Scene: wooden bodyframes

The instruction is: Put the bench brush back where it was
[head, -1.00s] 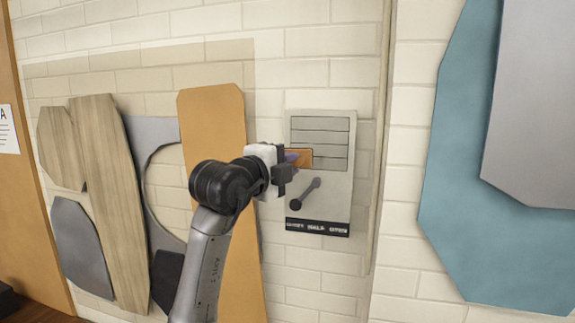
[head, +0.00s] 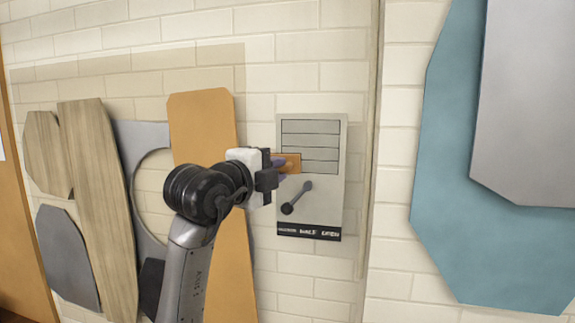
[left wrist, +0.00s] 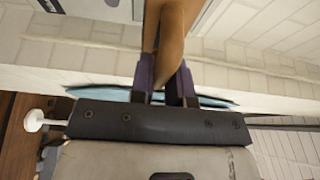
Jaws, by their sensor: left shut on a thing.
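My left gripper (head: 279,164) is shut on the bench brush (head: 291,162). Only a short orange-brown wooden part of the brush shows past the fingers in the head view. In the left wrist view, the brown wooden brush (left wrist: 171,45) sticks out from between the dark fingers (left wrist: 163,80). Its bristles cannot be made out. In the head view the gripper and brush are in front of the left part of a pale wall panel with a lever; whether they touch it I cannot tell. My right gripper is not in view.
The panel (head: 329,212) has slats, a dark lever (head: 296,197) and a lettered strip. Left of it, an orange board (head: 205,120), a wooden board (head: 98,200) and grey pieces lean at the brick wall. A blue-green board (head: 440,180) and a grey board (head: 525,110) are at the right.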

